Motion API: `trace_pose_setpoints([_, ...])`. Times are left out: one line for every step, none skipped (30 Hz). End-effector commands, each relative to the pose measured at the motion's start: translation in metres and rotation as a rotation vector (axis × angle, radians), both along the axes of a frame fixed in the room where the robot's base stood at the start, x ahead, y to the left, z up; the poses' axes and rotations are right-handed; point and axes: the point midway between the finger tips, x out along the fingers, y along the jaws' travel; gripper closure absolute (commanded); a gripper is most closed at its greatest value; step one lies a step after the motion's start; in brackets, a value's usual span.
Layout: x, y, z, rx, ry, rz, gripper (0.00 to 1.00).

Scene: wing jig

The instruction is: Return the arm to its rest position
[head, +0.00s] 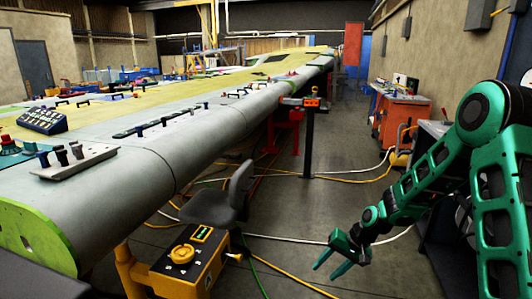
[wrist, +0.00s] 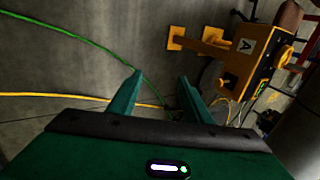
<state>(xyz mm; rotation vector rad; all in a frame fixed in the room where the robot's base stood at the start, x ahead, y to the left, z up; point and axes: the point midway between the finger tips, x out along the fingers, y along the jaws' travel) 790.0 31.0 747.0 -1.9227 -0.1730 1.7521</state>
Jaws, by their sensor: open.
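My green arm comes in from the right side of the head view, bent at its elbow and reaching down and to the left. My gripper (head: 333,268) hangs low over the grey floor, to the right of a yellow control box (head: 190,255). Its two green fingers are apart with nothing between them. In the wrist view my gripper (wrist: 157,95) also shows open and empty, with floor and cables beyond the fingertips. The yellow box (wrist: 250,58) is at the upper right there.
A long wing (head: 150,140) on its jig fills the left. A grey chair (head: 228,198) stands beside it. A black post (head: 308,140) and an orange cabinet (head: 403,120) stand farther back. Yellow, green and white cables cross the floor. The middle aisle floor is mostly free.

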Motion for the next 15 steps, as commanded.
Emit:
trace_pose_setpoints([-0.008,-0.015,0.014,-0.044,-0.002,0.005,0.55])
trace_pose_setpoints([-0.013,-0.024,0.021,-0.068,0.001,0.007,0.55])
trace_pose_setpoints([-0.021,-0.036,0.029,-0.099,0.005,0.009,0.55])
trace_pose_setpoints([-0.027,-0.044,0.036,-0.123,0.010,0.011,0.55])
trace_pose_setpoints([-0.032,-0.053,0.043,-0.146,0.013,0.011,0.55])
trace_pose_setpoints([-0.041,-0.064,0.052,-0.174,0.019,0.009,0.55])
trace_pose_setpoints([-0.047,-0.073,0.060,-0.196,0.023,0.007,0.55])
trace_pose_setpoints([-0.054,-0.081,0.067,-0.216,0.027,0.005,0.55])
trace_pose_setpoints([-0.063,-0.091,0.076,-0.242,0.034,0.002,0.55])
trace_pose_setpoints([-0.070,-0.099,0.084,-0.260,0.038,-0.002,0.55])
trace_pose_setpoints([-0.078,-0.106,0.091,-0.278,0.043,-0.006,0.55])
trace_pose_setpoints([-0.088,-0.115,0.100,-0.302,0.049,-0.012,0.55])
trace_pose_setpoints([-0.096,-0.122,0.108,-0.317,0.056,-0.017,0.55])
trace_pose_setpoints([-0.104,-0.129,0.114,-0.332,0.061,-0.022,0.55])
trace_pose_setpoints([-0.115,-0.137,0.124,-0.352,0.068,-0.031,0.55])
